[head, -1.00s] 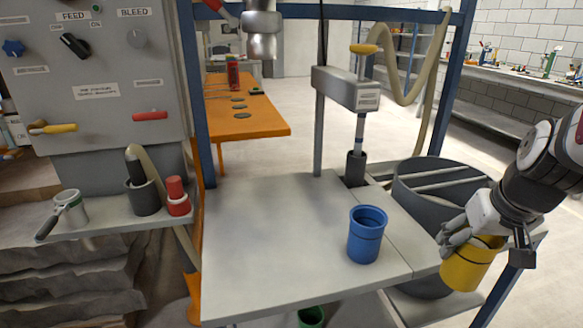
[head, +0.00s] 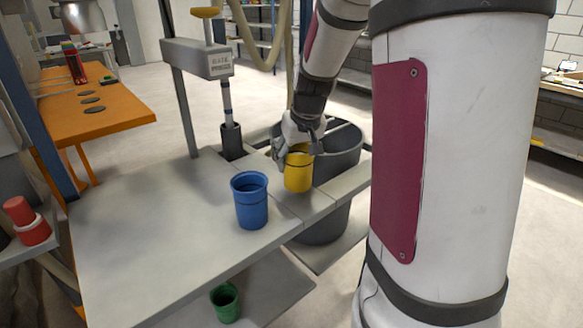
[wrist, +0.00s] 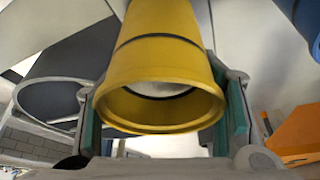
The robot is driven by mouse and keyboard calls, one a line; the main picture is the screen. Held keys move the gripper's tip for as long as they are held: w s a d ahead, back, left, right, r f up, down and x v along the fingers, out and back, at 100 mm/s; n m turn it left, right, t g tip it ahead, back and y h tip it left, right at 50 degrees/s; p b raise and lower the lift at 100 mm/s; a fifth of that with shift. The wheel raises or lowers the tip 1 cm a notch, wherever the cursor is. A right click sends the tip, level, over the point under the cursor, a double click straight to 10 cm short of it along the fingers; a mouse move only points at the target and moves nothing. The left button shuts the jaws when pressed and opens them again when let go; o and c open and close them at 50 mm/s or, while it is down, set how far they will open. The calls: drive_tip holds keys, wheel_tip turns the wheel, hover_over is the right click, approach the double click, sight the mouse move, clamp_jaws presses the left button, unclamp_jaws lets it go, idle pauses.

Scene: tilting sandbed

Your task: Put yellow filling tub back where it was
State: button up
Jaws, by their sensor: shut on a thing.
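The yellow filling tub (head: 298,172) is upright in the head view, over the right end of the grey table (head: 150,215), just in front of the dark round bin. I cannot tell whether its base touches the table. My gripper (head: 299,152) is shut on the tub near its rim, coming from above and behind. In the wrist view the tub (wrist: 158,60) lies between the teal finger pads, with its open rim facing the camera and something pale inside. A blue tub (head: 250,207) stands on the table to the left of the yellow one.
The dark bin (head: 340,155) stands behind and right of the held tub. A press with a grey head (head: 195,58) rises at the table's back. A green tub (head: 226,303) sits lower down, below the table's front edge. The table's left and middle are clear.

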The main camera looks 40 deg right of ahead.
drive_tip(key=shift+s+f+b, duration=0.1)
drive_tip(key=shift+f+b, duration=0.2)
drive_tip(key=shift+f, duration=1.1)
drive_tip(key=shift+f, duration=0.1)
drive_tip(key=o, duration=1.7)
